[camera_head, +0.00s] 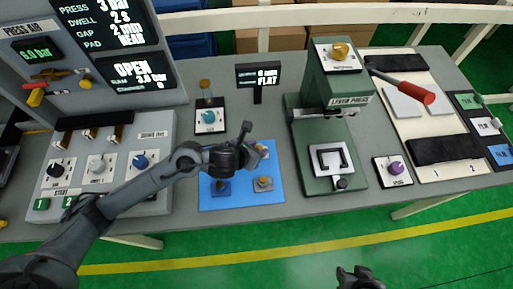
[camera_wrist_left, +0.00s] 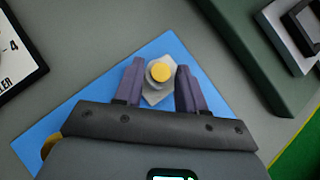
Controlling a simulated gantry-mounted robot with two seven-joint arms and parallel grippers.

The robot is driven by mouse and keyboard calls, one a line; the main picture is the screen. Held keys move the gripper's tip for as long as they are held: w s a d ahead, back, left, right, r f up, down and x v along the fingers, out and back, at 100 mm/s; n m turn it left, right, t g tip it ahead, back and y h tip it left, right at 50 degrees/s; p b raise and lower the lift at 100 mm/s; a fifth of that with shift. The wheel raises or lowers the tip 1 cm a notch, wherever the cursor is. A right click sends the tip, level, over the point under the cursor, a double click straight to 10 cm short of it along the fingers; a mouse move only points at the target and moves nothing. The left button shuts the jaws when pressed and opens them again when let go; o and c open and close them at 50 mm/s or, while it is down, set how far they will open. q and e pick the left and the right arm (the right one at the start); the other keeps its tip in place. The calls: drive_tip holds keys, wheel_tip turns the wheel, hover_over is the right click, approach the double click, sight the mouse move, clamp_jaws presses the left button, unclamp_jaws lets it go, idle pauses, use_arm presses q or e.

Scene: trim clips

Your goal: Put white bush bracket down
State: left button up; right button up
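The white bush bracket (camera_wrist_left: 152,94), a pale plate with a yellow round bush on top, sits over the blue mat (camera_head: 236,202). It also shows beside my gripper in the head view (camera_head: 262,151), partly hidden. My left gripper (camera_wrist_left: 160,76) has its two purple-grey fingers spread either side of the bracket, with what looks like a narrow gap at each side. In the head view the left gripper (camera_head: 251,147) is low over the mat's upper part. My right gripper (camera_head: 358,277) is at the bottom edge, away from the table, mostly cut off.
The green lever press (camera_head: 340,90) stands to the right. The control panel (camera_head: 110,165) is left.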

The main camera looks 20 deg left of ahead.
use_arm(q)
drive_tip(key=shift+o, duration=1.4)
drive_tip(key=shift+r, duration=0.1)
